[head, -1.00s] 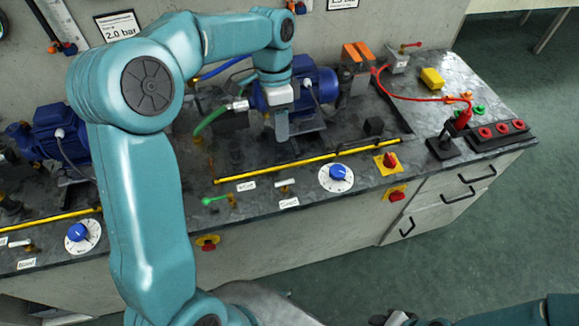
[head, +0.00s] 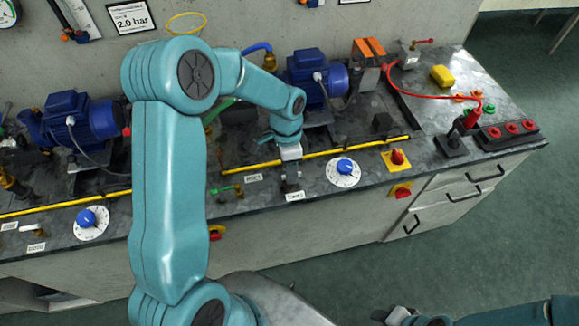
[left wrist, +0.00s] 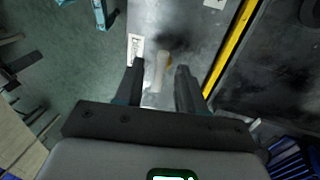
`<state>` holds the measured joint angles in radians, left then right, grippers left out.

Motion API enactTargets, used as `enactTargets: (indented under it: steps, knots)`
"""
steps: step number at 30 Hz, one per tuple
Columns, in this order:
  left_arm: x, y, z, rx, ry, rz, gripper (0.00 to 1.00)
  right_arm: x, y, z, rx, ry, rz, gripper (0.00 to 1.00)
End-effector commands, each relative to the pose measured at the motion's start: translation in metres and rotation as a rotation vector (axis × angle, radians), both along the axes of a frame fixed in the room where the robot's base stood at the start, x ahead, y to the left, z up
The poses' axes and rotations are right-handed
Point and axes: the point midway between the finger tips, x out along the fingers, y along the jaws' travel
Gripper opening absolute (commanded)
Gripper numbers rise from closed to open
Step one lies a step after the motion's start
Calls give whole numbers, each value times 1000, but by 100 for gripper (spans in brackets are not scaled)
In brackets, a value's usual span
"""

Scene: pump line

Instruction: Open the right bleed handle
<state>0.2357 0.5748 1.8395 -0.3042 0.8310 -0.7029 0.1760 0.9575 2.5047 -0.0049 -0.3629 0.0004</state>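The right bleed handle is a small pale lever (left wrist: 160,72) on a brass-coloured fitting in the left wrist view. It lies between the two dark fingers of my left gripper, with a gap showing on each side. Its printed label (left wrist: 135,48) is beside it and also shows at the bench front in the head view (head: 295,196). My left gripper (head: 290,186) points down over this spot, open, and hides the handle in the head view. At the bottom edge, part of my right gripper (head: 400,315) shows; its fingers are unclear.
A green lever (head: 226,190) is to the left of my left gripper and a blue dial (head: 344,167) to the right. A yellow rail (head: 350,149) runs behind. A red knob (head: 398,157) is farther right. A blue motor pump (head: 318,80) stands behind.

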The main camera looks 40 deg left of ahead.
Motion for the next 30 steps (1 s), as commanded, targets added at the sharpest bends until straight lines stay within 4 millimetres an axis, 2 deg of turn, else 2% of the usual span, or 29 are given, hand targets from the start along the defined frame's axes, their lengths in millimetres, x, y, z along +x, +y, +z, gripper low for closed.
enactTargets:
  steps: [5,6,8,9,10,20,30]
  knots:
    - [0,0,0,0,-1,0,39,0,0,0,0,0,0,36]
    - [0,0,0,0,-1,0,36,0,0,0,0,0,0,36]
    - [0,0,0,0,-1,0,16,0,0,0,0,0,0,36]
    - [0,0,0,0,-1,0,3,0,0,0,0,0,0,36]
    - [0,0,0,0,-1,1,0,0,0,0,0,0,0,36]
    - [0,0,0,1,-1,25,0,0,0,-2,0,0,0,36]
    - [-1,1,-2,1,-4,222,0,0,0,-18,0,0,0,36]
